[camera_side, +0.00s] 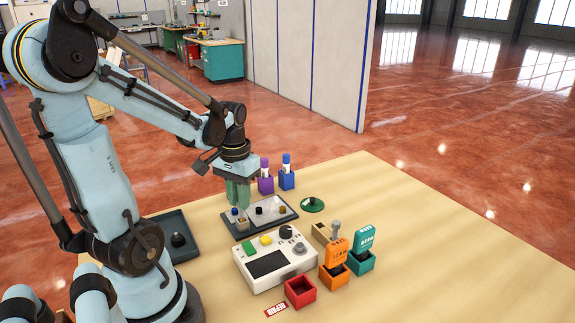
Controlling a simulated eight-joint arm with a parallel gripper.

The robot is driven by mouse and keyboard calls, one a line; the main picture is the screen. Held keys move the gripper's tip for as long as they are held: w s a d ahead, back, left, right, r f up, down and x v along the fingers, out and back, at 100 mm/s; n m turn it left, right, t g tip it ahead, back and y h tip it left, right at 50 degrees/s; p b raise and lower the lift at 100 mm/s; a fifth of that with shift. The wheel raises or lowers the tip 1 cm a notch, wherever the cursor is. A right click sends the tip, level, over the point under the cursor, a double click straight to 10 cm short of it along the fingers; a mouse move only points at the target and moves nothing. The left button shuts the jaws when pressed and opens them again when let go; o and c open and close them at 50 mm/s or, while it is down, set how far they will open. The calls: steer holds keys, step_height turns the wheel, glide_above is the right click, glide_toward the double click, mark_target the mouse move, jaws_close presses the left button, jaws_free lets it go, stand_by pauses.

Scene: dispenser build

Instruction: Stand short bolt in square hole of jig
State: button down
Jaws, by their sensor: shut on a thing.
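My gripper (238,198), with green fingers, points down over the left end of a dark parts tray (273,224). It is shut on a small part that the fingers mostly hide, so I cannot tell its shape. A blue-topped piece (234,211) and a small beige block (242,225) show just below the fingers. A tan block (321,232) with a dark opening on top stands right of the tray and may be the jig. A grey bolt-like piece (336,226) stands upright beside it, partly behind an orange label. I cannot make out the square hole.
A white device (275,262) with buttons and a dial sits in front of the tray. Red (300,291), orange (333,278) and teal (361,263) bins stand to its right. Purple (265,183) and blue (287,179) holders stand behind the tray. The table's right side is clear.

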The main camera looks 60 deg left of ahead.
steer(key=shift+f, duration=0.85)
steer(key=shift+f, duration=0.1)
steer(key=c, duration=1)
jaws_free()
steer(key=shift+c, duration=0.2)
step_height(320, 180, up, 12)
steer(key=w+d+f+m+t, duration=0.2)
steer(key=w+d+m+t, duration=0.1)
steer(key=d, duration=0.5)
steer(key=w+d+f+m+t, duration=0.1)
steer(key=w+d+m+t, duration=0.2)
steer(key=d, duration=0.5)
steer(key=shift+d+f+t, duration=0.25)
steer(key=shift+f+t, duration=0.15)
steer(key=shift+t, duration=0.2)
